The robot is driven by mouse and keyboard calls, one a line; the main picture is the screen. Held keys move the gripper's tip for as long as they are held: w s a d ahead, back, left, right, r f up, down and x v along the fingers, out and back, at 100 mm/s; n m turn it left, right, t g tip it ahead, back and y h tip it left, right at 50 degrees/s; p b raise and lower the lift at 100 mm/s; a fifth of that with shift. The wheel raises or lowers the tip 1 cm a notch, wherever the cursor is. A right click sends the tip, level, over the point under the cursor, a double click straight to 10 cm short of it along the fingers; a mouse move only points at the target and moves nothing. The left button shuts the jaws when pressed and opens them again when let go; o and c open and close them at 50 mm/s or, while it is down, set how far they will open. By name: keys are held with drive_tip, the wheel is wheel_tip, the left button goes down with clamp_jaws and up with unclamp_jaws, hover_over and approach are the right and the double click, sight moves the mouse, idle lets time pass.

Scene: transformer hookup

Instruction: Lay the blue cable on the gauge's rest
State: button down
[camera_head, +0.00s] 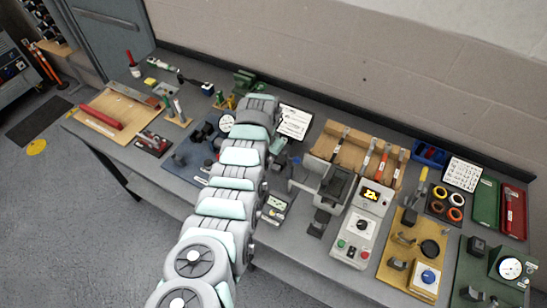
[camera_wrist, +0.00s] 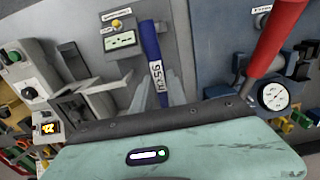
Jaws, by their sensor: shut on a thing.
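In the wrist view, the blue cable (camera_wrist: 151,45) is a short, thick blue length with a white printed label, running up and away from my gripper (camera_wrist: 158,92). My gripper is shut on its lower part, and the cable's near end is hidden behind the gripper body. A round white dial gauge (camera_wrist: 274,96) stands on a blue-grey plate to the right, apart from the cable. The gauge (camera_head: 227,123) also shows in the head view, just left of my arm. Its rest is not clearly made out.
A thick red cable or handle (camera_wrist: 278,35) rises close to the gauge. A small instrument with a display (camera_wrist: 122,40) lies left of the cable, and a grey metal bracket (camera_wrist: 95,85) stands further left. The bench (camera_head: 300,235) is crowded with tools and fixtures.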

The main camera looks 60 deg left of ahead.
drive_tip(key=shift+s+r, duration=0.1)
drive_tip(key=shift+s, duration=0.1)
drive_tip(key=shift+d, duration=0.1)
wheel_tip(320, 180, down, 11)
drive_tip(key=b, duration=0.8)
drive_tip(key=shift+r, duration=0.2)
drive_tip(key=shift+f+b, duration=0.35)
drive_tip(key=shift+b, duration=0.05)
idle(0.9)
drive_tip(key=c, duration=1.3)
unclamp_jaws()
drive_tip(key=shift+o, duration=0.2)
drive_tip(key=shift+r, duration=0.1)
drive_tip(key=shift+r+p, duration=2.85)
drive_tip(key=shift+r, duration=0.65)
